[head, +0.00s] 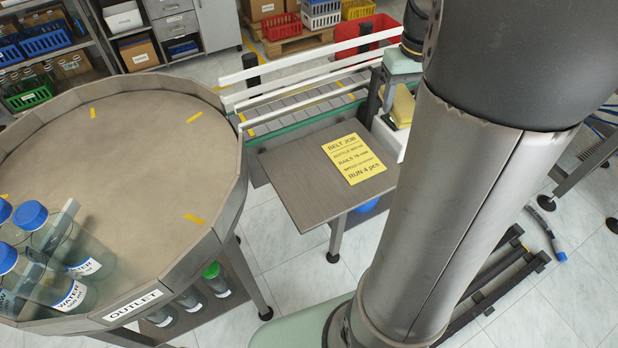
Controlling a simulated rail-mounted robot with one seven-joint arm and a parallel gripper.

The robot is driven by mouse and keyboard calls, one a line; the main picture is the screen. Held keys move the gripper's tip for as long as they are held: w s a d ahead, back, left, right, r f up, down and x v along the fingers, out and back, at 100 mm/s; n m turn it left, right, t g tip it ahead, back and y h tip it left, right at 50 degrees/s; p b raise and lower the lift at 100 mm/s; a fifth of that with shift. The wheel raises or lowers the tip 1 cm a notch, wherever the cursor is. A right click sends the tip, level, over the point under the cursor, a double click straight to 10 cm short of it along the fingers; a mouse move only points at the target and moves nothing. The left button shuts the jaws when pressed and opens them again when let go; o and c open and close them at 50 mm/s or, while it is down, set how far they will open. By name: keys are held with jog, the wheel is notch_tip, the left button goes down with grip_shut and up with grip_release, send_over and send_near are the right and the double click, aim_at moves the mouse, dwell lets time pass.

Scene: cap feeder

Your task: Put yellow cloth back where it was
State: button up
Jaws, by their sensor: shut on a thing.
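The yellow cloth (403,106) shows in the head view right of centre, partly hidden behind my own arm. My gripper (396,96) is at the cloth, beyond the small brown table, and is shut on it. Only part of the gripper shows; the fingertips are mostly hidden. A white box-like surface (389,137) lies just below the cloth; I cannot tell whether the cloth touches it.
The brown table (300,190) holds a yellow job sheet (352,158). A conveyor with white rails (300,72) runs behind it. A round turntable (130,150) with several blue-capped bottles (75,250) stands at left. My arm blocks much of the right side.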

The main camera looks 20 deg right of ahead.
jog(key=s+a+f+n, duration=0.1)
jog(key=a+f+n, duration=0.2)
jog(key=a, duration=0.5)
jog(key=p, duration=0.3)
send_over(302, 177)
jog(key=d, duration=0.1)
notch_tip(302, 177, down, 9)
jog(key=shift+s+r, duration=0.15)
jog(key=shift+a+f, duration=0.4)
jog(key=shift+f, duration=0.1)
jog(key=shift+a+f, duration=0.15)
jog(key=shift+f, duration=1.5)
jog(key=shift+f, duration=0.15)
jog(key=o, duration=0.5)
jog(key=shift+f, duration=0.1)
jog(key=o, duration=0.5)
jog(key=shift+c, duration=0.2)
